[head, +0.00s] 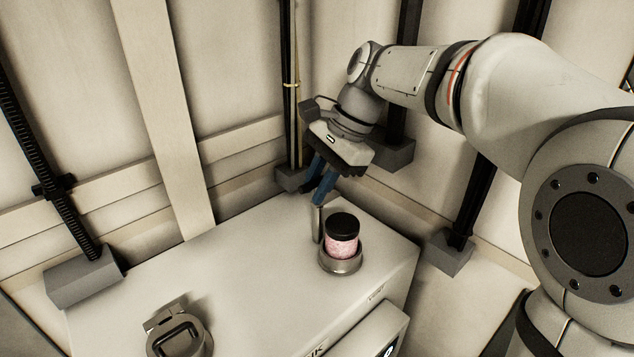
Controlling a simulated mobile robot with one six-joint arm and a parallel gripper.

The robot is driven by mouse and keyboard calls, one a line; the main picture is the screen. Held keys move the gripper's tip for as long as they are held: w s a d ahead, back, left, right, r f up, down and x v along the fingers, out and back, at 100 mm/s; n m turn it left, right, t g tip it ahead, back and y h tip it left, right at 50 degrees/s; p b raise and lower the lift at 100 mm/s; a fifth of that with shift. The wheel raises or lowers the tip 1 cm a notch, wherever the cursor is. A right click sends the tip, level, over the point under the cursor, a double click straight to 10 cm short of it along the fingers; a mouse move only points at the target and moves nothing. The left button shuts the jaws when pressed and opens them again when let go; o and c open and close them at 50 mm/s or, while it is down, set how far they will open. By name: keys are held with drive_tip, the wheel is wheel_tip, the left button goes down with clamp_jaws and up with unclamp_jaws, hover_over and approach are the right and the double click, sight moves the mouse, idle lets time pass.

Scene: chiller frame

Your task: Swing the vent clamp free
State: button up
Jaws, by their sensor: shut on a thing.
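A thin upright grey metal bar, which looks like the vent clamp (317,226), stands on the chiller's white top just left of a pink jar with a black cap (342,237). The jar sits upright in a round metal collar (341,263). My gripper (322,196) reaches down from above with its blue fingers shut on the bar's upper end. The fingers are just above and left of the jar's cap. How the bar joins the collar is hidden behind the jar and too small to tell.
The white chiller top (240,262) is bare between the collar and a dark round ring fitting (180,335) at the front left. Black posts with grey feet (84,276) stand around the chiller. Beige wall panels close in behind.

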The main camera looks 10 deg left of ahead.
clamp_jaws()
drive_tip(key=shift+r, duration=0.1)
drive_tip(key=shift+n+p, duration=0.6)
drive_tip(key=o, duration=0.6)
unclamp_jaws()
drive_tip(key=v, duration=0.7)
drive_tip(key=shift+w+d+r, duration=0.15)
drive_tip(key=shift+d+r, duration=0.05)
drive_tip(key=shift+r, duration=0.1)
